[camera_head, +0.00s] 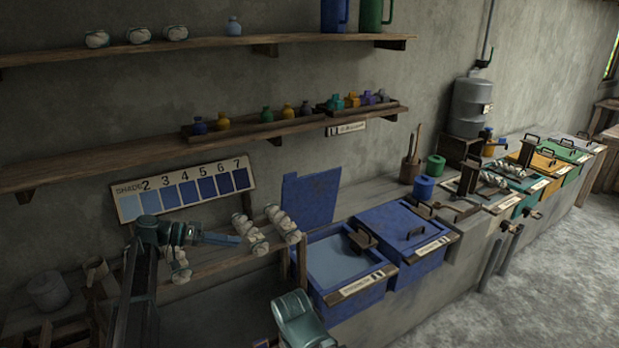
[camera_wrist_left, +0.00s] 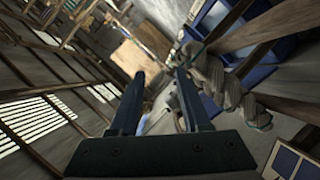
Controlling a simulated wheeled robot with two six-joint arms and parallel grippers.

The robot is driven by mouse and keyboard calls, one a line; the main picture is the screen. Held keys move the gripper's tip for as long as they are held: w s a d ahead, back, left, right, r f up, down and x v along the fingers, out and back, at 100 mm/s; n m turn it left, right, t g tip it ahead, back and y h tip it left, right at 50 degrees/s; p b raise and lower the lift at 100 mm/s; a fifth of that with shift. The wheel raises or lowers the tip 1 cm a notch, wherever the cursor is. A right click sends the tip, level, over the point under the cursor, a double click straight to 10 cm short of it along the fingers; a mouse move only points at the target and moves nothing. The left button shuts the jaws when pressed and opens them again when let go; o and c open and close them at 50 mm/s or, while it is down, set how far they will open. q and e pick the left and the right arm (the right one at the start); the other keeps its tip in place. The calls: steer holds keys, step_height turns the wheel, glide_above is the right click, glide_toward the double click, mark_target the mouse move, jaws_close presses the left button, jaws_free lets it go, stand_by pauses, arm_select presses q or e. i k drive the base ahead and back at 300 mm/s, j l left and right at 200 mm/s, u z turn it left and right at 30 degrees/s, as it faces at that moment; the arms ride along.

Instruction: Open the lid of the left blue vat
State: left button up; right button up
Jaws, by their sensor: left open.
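The left blue vat (camera_head: 352,305) stands open in the head view, with blue-grey liquid showing inside. Its blue lid (camera_head: 311,199) is raised upright at the back, near the wall. The right blue vat (camera_head: 430,268) beside it is covered by a flat lid (camera_head: 393,222) with a dark handle. My left gripper (camera_head: 236,239) is left of the open vat and apart from its lid, beside hanging yarn skeins. In the left wrist view its two fingers (camera_wrist_left: 158,76) are spread with nothing between them.
White skeins (camera_head: 283,223) hang on a wooden rail between my left gripper and the lid; a twisted skein (camera_wrist_left: 212,82) is close to the right finger. A shade chart (camera_head: 185,189) and wooden shelves (camera_head: 100,170) are on the wall. The floor (camera_head: 545,285) at right is clear.

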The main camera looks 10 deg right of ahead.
mark_target(308, 200)
steer(key=i+l, duration=0.3)
steer(key=i, duration=0.15)
steer(key=i+l, duration=0.25)
steer(key=i, duration=0.15)
steer(key=i+l, duration=0.3)
steer(key=i, duration=0.15)
